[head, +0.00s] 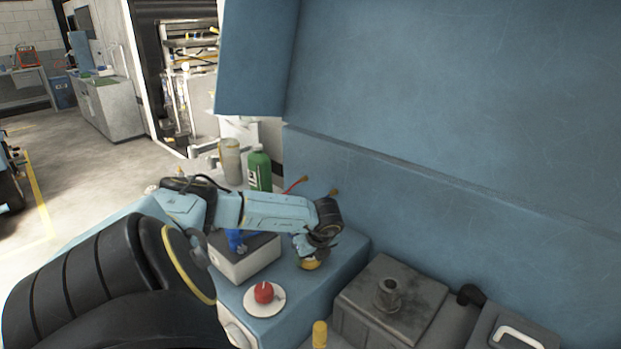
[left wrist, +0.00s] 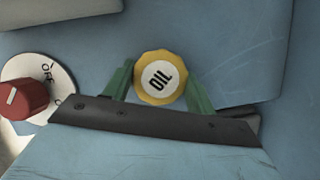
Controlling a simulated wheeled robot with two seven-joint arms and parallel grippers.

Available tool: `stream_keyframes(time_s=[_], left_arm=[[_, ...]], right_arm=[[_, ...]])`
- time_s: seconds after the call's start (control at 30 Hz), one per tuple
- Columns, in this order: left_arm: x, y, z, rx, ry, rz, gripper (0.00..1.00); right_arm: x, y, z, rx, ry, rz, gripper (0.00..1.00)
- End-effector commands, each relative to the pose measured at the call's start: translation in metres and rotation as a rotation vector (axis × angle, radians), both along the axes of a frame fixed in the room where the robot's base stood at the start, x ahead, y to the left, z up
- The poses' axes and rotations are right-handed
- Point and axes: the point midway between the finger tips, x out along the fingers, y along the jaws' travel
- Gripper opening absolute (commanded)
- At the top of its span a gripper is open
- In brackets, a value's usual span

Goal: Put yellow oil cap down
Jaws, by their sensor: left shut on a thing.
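The yellow oil cap (left wrist: 160,78) has a scalloped rim and a white face marked OIL. In the left wrist view it sits between the green fingers of my left gripper (left wrist: 158,90), which is shut on it. In the head view my left gripper (head: 312,255) is over the blue top surface (head: 328,272), with the yellow cap (head: 310,265) below it. The cap is at or very near that surface; I cannot tell whether it touches. My right gripper is not in view.
A red knob (head: 264,292) on a white dial stands in front of the cap. A grey-white box (head: 245,262) is to its left. A green bottle (head: 260,170) and a beige container (head: 230,160) stand behind. A dark tank with an open neck (head: 388,292) is at the right.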

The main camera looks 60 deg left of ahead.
Motion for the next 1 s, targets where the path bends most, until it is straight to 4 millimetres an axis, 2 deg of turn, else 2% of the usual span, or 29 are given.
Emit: stream_keyframes(time_s=[0.03,0.2,0.57,0.67,1.0], left_arm=[[0.0,0.0,-0.002,0.0,0.001,0.0,0.59],[0.0,0.0,-0.001,0.0,0.001,0.0,0.78],[0.0,0.0,0.005,0.0,0.0,0.0,0.78],[0.0,-0.006,0.017,-0.001,-0.001,-0.003,0.78],[0.0,-0.034,0.083,0.0,-0.003,-0.003,0.78]], right_arm=[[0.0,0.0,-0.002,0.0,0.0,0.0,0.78],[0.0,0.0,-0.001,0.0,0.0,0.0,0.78],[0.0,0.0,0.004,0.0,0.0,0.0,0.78],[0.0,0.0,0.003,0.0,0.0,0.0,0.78],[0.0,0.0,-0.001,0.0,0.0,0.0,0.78]])
